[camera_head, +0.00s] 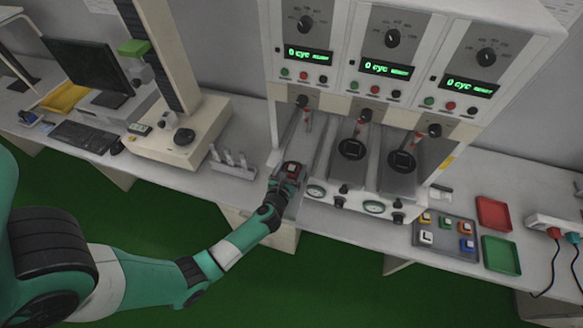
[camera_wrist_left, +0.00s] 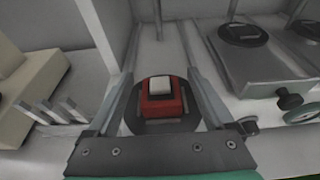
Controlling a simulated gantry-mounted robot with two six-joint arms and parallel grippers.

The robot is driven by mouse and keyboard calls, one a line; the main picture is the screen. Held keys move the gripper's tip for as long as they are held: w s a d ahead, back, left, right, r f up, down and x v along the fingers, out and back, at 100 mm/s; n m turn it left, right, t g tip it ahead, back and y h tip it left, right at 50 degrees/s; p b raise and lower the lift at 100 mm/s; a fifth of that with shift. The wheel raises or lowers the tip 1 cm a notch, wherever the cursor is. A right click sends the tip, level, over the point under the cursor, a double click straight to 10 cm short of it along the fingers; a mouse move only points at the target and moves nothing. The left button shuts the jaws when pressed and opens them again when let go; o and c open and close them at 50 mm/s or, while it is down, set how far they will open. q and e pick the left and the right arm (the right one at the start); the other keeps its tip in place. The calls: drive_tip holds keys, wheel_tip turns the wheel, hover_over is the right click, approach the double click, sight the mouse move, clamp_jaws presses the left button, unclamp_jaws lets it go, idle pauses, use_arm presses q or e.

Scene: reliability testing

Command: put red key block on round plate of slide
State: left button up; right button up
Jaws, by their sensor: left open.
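The red key block (camera_wrist_left: 162,98) has a pale key top and sits on the dark round plate (camera_wrist_left: 140,122) of the left slide. It looks upright. My left gripper (camera_head: 291,172) is open, with one finger on each side of the block; a gap shows between the block and the fingers in the left wrist view. In the head view the red key block (camera_head: 292,167) shows as a small red patch at the gripper, and its plate is mostly hidden there. My right gripper is not in view.
Two other slides with round plates (camera_head: 352,149) (camera_head: 402,161) stand to the right under the tester panels. A grey tray (camera_head: 446,233) holds several coloured key blocks. A red tray (camera_head: 493,213) and a green tray (camera_head: 501,255) lie beside it. Grey upright pieces (camera_head: 232,162) stand left of the gripper.

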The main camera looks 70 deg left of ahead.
use_arm(q)
drive_tip(key=shift+r, duration=0.25)
drive_tip(key=shift+s+d+p, duration=0.2)
drive_tip(key=shift+d+p, duration=0.1)
drive_tip(key=p+v, duration=0.1)
drive_tip(key=v, duration=1)
drive_tip(key=shift+d+r, duration=0.1)
drive_tip(key=shift+r, duration=0.05)
